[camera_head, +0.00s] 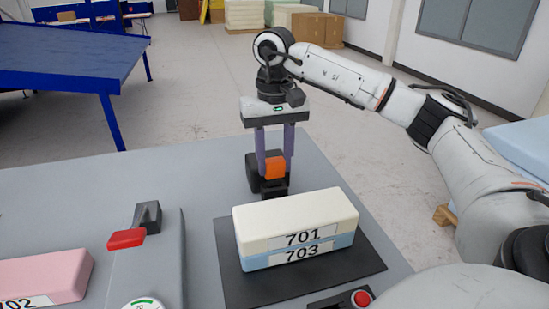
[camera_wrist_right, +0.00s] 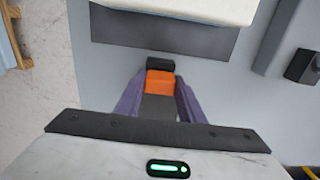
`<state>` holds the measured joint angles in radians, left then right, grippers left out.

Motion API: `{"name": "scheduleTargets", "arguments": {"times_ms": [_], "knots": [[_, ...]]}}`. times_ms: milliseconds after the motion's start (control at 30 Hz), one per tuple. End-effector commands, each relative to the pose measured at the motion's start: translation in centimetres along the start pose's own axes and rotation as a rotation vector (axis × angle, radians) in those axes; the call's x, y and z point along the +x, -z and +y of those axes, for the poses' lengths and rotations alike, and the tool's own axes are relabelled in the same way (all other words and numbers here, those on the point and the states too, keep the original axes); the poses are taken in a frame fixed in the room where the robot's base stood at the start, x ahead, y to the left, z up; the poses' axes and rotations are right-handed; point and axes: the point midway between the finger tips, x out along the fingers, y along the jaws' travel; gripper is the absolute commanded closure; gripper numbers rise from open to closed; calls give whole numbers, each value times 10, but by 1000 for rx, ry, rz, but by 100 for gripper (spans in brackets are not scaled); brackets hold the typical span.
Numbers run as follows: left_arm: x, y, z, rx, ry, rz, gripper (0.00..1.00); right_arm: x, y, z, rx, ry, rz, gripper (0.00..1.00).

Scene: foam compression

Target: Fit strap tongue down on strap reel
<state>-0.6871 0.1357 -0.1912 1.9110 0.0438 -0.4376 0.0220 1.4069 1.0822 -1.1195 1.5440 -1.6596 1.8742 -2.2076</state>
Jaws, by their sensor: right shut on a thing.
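My right gripper (camera_head: 275,166) stands upright, pointing down, just behind the dark plate. Its two purple fingers are shut on the strap tongue, an orange block (camera_head: 275,168) with black parts. In the right wrist view, the orange block (camera_wrist_right: 159,83) sits between the purple fingers (camera_wrist_right: 160,100) with a black end (camera_wrist_right: 157,63) beyond it. A black housing, apparently the strap reel (camera_head: 253,172), shows beside and behind the orange block. Fingers and block partly hide it, and I cannot tell whether the two touch or are seated. My left gripper is not in view.
A cream foam block marked 701 (camera_head: 295,217) lies on a blue one marked 703 (camera_head: 300,254), on the dark plate (camera_head: 367,265). A red-handled lever (camera_head: 127,239), pink foam block (camera_head: 42,277) and red button (camera_head: 361,298) are nearby. A blue table (camera_head: 65,62) stands back left.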

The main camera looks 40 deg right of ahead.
Motion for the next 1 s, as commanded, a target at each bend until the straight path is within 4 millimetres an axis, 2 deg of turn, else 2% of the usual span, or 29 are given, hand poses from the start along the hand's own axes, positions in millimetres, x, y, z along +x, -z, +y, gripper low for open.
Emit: {"name": "scheduleTargets", "arguments": {"times_ms": [1000], "knots": [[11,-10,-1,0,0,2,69,29,0,0,0,1,1,87]]}}
